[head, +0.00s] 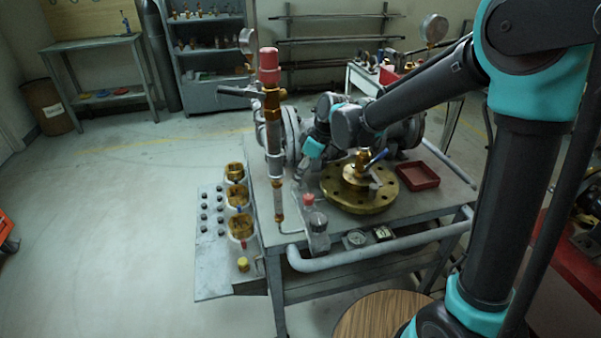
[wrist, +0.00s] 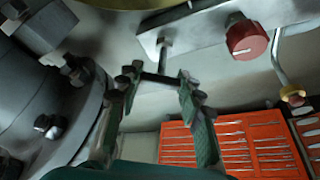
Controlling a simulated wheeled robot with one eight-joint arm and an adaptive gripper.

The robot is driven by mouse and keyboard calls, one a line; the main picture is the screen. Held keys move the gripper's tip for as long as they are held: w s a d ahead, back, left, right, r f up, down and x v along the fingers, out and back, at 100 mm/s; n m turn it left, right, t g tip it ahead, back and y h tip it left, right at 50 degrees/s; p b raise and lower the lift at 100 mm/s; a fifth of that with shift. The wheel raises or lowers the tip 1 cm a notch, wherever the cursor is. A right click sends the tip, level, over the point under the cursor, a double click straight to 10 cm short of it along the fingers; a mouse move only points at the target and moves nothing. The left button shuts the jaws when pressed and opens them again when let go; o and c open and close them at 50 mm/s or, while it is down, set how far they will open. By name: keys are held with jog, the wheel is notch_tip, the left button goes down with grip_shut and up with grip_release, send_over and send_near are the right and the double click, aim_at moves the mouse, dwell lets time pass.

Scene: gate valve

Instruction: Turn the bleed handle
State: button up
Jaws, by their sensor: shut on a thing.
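The bleed handle (wrist: 161,78) is a small dark T-shaped bar on a thin stem (wrist: 164,55) in the wrist view. The stem comes out of a pale metal block (wrist: 185,25). My gripper (wrist: 157,76) has its green-padded fingers on both ends of the bar, shut on it. In the head view my gripper (head: 299,183) reaches down beside the small valve block with a red knob (head: 309,199). The handle is too small to make out there. The red knob also shows in the wrist view (wrist: 246,39), right of the handle and apart from my fingers.
A large grey flanged valve body (wrist: 45,95) is close on the left in the wrist view. A tall gauge column (head: 273,130) stands left of my gripper, and a brass flange (head: 360,200) lies to its right. A red tray (head: 418,177) is farther right on the bench.

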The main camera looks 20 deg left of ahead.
jog(key=n+g, duration=0.2)
jog(key=n, duration=0.4)
jog(key=shift+h, duration=0.3)
dwell(0.4)
jog(key=o, duration=1.2)
jog(key=v, duration=1.2)
jog(key=shift+w, duration=0.25)
